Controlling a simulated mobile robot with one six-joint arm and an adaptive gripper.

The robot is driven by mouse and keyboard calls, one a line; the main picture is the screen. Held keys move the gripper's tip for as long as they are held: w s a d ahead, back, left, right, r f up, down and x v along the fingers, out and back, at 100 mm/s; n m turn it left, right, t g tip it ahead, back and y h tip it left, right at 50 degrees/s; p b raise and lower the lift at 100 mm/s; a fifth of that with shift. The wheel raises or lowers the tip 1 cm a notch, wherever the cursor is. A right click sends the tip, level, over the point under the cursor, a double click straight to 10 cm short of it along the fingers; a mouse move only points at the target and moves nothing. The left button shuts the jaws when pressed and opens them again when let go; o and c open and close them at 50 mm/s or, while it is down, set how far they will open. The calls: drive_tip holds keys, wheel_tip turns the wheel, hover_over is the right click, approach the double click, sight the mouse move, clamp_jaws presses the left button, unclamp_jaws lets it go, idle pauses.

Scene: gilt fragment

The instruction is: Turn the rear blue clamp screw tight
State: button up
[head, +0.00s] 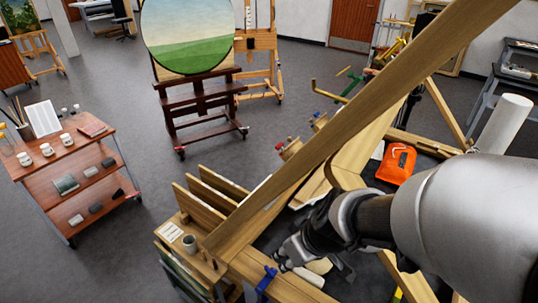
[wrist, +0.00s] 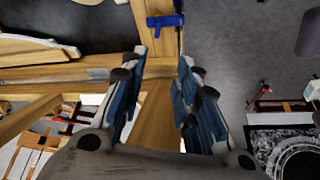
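A blue clamp (head: 266,281) sits on a corner of the wooden frame (head: 268,262), low in the head view. In the wrist view the blue clamp (wrist: 166,21) lies across the wooden bar, ahead of my fingertips. My gripper (head: 282,260) is just above and beside the clamp in the head view. In the wrist view my gripper (wrist: 161,62) is open, with its two blue-padded fingers apart and nothing held between them. The fingers do not touch the clamp in the wrist view. Its screw cannot be made out clearly, and my arm hides part of the bench.
A long wooden beam (head: 345,125) slants across the head view near my arm. Clamps with red ends (head: 291,148) sit farther back. An orange item (head: 396,163) lies on the bench. A slotted wooden rack (head: 212,190) and a cup (head: 190,243) stand left of the gripper.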

sight(269, 270)
drive_tip(key=shift+n, duration=0.4)
drive_tip(key=b+x, duration=0.3)
drive_tip(key=x, duration=0.3)
drive_tip(key=b+x, duration=0.3)
drive_tip(key=x, duration=0.4)
drive_tip(key=b+x, duration=0.3)
drive_tip(key=x, duration=0.3)
drive_tip(key=shift+w+d+f, duration=0.15)
drive_tip(key=shift+d+f, duration=0.1)
drive_tip(key=shift+f, duration=0.15)
drive_tip(key=shift+c, duration=0.3)
clamp_jaws()
